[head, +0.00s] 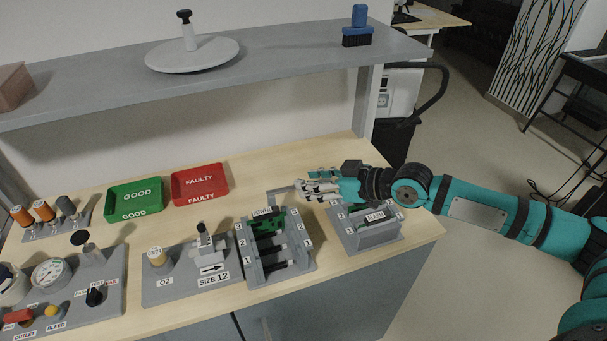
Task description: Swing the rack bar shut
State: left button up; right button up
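The grey rack (251,270) with numbered slots stands on the table right of centre, with a green board (265,224) in it. A thin grey rack bar (283,190) shows at the rack's back edge and points right, away from over the slots. My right gripper (303,188) reaches in from the right with its fingers at the bar's free end. It looks to touch the bar, but I cannot tell whether the fingers are closed on it. My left gripper is not in view.
A second grey holder (370,238) stands right of the rack, under my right arm. Left of the rack is the SIZE 12 fixture (208,245). Red (200,184) and green (135,199) trays lie behind. A grey shelf (300,57) overhangs the table's back.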

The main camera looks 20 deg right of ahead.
jog(key=shift+x, duration=1.3)
jog(key=shift+c, duration=0.5)
grip_shut()
